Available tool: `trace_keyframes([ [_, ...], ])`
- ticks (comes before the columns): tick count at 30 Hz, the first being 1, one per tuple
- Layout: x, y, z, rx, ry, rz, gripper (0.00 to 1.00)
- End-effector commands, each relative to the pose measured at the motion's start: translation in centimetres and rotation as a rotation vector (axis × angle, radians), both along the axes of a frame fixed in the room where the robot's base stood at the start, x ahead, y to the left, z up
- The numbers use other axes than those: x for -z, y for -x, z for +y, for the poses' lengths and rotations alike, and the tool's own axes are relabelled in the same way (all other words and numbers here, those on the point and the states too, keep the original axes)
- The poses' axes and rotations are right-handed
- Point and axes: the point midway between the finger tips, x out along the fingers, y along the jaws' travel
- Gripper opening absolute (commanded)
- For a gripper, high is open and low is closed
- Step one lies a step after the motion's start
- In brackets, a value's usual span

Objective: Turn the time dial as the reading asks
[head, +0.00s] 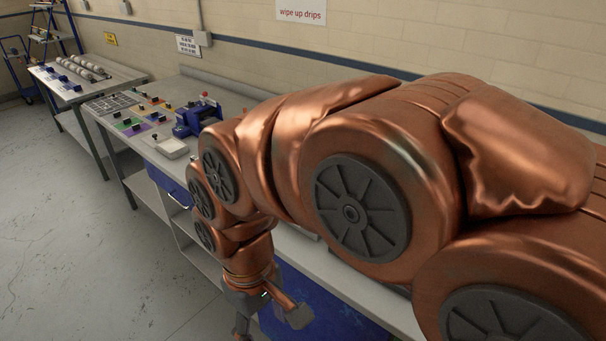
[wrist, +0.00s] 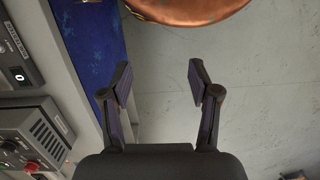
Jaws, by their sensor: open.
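My gripper (wrist: 160,84) is open and empty in the wrist view, with its fingers spread over the pale floor. It also shows at the bottom of the head view (head: 270,322), beside the bench front. At the left edge of the wrist view is a grey unit with a small display (wrist: 19,76) that seems to read 0. Below it is a grey control box (wrist: 30,135) with a dark ribbed part and a red button or knob (wrist: 32,167). My gripper is to the right of both, touching neither. I cannot make out the time dial; my arm hides much of the bench.
The long bench (head: 178,85) carries a blue device (head: 197,117), a white tray (head: 171,148) and several small coloured items. A second table (head: 112,82) with rollers stands farther back. A blue panel (wrist: 92,50) lies left of my gripper. The floor (head: 90,240) at left is clear.

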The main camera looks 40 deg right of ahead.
Motion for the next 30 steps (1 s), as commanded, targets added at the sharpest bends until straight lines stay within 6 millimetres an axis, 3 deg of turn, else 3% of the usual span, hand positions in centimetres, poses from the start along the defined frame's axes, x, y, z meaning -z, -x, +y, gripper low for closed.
trace_keyframes([
  [8,-2.5,-8.2,-1.5,-0.187,-0.121,-0.047,0.61],
  [14,-4.1,-13.8,-4.5,-0.315,-0.201,-0.108,0.61],
  [23,-5.4,-20.7,-12.3,-0.478,-0.283,-0.231,0.61],
  [30,-5.2,-23.8,-20.7,-0.585,-0.307,-0.336,0.61],
])
